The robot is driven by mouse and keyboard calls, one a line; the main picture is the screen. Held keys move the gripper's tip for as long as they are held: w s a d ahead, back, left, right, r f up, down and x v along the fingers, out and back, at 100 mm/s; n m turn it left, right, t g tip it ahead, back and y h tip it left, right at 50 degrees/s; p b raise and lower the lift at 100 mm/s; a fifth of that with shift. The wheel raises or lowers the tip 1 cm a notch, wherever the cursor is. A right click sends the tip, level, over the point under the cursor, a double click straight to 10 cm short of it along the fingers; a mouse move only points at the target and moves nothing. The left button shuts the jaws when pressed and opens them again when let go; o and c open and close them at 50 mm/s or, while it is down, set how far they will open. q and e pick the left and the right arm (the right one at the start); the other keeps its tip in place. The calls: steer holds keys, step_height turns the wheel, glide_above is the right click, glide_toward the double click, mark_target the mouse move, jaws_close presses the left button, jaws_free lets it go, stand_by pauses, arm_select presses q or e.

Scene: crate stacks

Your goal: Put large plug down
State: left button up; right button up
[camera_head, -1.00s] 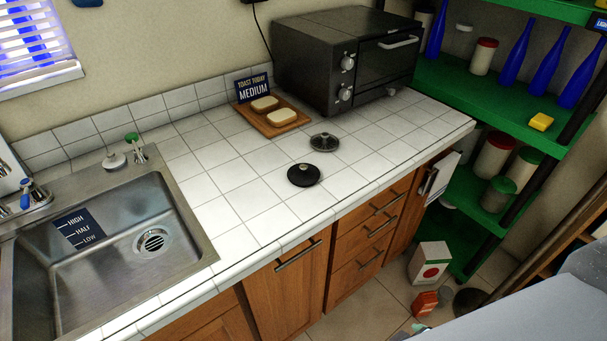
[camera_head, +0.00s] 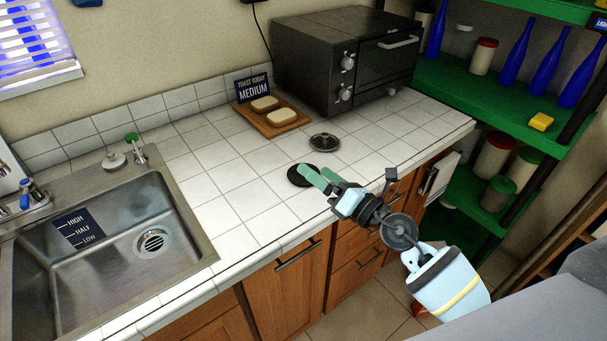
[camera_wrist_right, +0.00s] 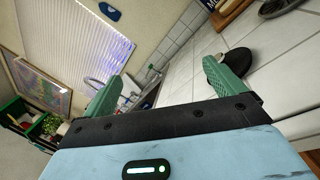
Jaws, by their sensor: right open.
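A flat, round black plug (camera_head: 295,180) lies on the white tiled counter, partly hidden by my right gripper (camera_head: 315,171). My right gripper is open, with its green fingers over or beside the plug. In the right wrist view the black plug (camera_wrist_right: 238,61) shows by the tip of the right-hand finger, and the gap between the fingers (camera_wrist_right: 160,88) looks empty. I cannot tell whether a finger touches the plug. A second, grey round plug (camera_head: 324,142) with a knob lies behind it on the counter. My left gripper is not in view.
The sink (camera_head: 130,275) with its drain (camera_head: 152,241) is at the left. A toast board (camera_head: 272,122) and a black toaster oven (camera_head: 315,65) stand at the back. Green shelves (camera_head: 480,95) with blue bottles are at the right. The counter's middle is clear.

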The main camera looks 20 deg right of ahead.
steer(key=w+n+g, duration=0.1)
steer(key=n, duration=0.1)
steer(key=w+f+n+g, duration=0.1)
steer(key=n, duration=0.1)
steer(key=w+f+n+g, duration=0.1)
steer(key=n+g, duration=0.1)
steer(key=shift+w+d+f, duration=0.2)
steer(key=shift+f, duration=0.05)
steer(key=w+d+f+n+g+h, duration=0.2)
steer(key=d+n, duration=0.1)
steer(key=shift+w+f, duration=0.1)
steer(key=shift+f, duration=0.25)
steer(key=shift+b+x, duration=0.35)
steer(key=shift+x, duration=3.55)
steer(key=shift+w+d+r, duration=0.1)
steer(key=c, duration=0.9)
steer(key=shift+f, duration=0.2)
jaws_close()
